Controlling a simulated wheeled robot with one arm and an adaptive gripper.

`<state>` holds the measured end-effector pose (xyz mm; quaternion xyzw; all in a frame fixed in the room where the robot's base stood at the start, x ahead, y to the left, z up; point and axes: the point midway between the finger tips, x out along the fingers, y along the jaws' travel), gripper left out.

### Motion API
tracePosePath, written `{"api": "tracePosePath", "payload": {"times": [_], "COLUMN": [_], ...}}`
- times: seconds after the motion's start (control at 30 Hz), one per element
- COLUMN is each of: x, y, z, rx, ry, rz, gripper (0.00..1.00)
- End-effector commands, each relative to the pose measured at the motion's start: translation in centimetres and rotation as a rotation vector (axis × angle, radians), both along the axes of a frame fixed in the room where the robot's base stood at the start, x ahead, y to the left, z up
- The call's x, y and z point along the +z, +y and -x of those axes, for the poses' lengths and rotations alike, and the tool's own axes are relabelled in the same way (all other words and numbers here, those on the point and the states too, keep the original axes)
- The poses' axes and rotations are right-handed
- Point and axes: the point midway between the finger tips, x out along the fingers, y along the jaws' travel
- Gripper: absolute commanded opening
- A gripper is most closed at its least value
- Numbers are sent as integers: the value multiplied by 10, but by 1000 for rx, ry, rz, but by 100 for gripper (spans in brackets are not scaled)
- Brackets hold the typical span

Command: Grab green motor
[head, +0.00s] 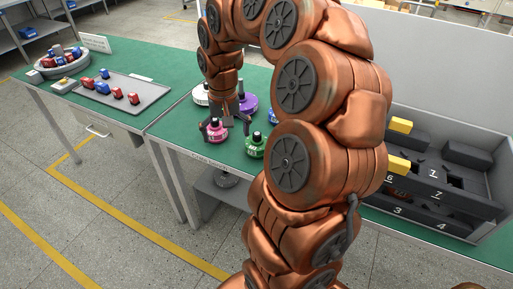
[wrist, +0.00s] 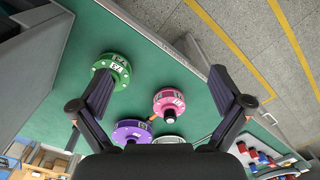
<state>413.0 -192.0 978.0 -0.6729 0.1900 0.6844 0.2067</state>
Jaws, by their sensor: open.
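The green motor (head: 254,148) is a round, flanged disc with a dark top post. It stands upright on the green table near its front edge, just left of my arm. In the wrist view the green motor (wrist: 118,66) sits at the upper left, by the left fingertip and not between the fingers. My gripper (head: 226,126) points down with its fingers spread and empty, above and beside the pink motor (head: 213,134). In the wrist view my gripper (wrist: 162,75) is wide open, with the pink motor (wrist: 167,102) seen between its fingers.
A purple motor (head: 248,104), a white motor (head: 200,97) and a partly hidden blue motor (head: 272,117) stand close behind. A grey tray (head: 150,96) with red and blue parts lies left. A grey numbered bin (head: 440,195) with yellow blocks stands right, partly behind my arm.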

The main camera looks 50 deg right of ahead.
Motion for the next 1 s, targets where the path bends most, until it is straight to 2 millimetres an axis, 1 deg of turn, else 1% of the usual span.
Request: {"api": "tracePosePath", "payload": {"times": [0.03,0.1,0.2,0.3,0.33,0.4,0.5,0.7,0.87,1.0], "x": [-10,-18,-30,-38,-40,-43,-49,-67,-75,-88], "y": [-22,-49,-83,-107,-112,-121,-126,-127,-128,-131], "z": [-6,-12,-14,-14,-13,-12,-11,-11,-12,-12], "rx": [-54,-124,-209,-270,-283,-304,-318,-319,-318,-316], "ry": [-2,-5,-5,-6,-5,-4,-2,0,-3,1], "rz": [-1,7,12,22,23,26,27,28,28,27], "gripper": [100,100,100,100,100,100,100,100,100,100]}}
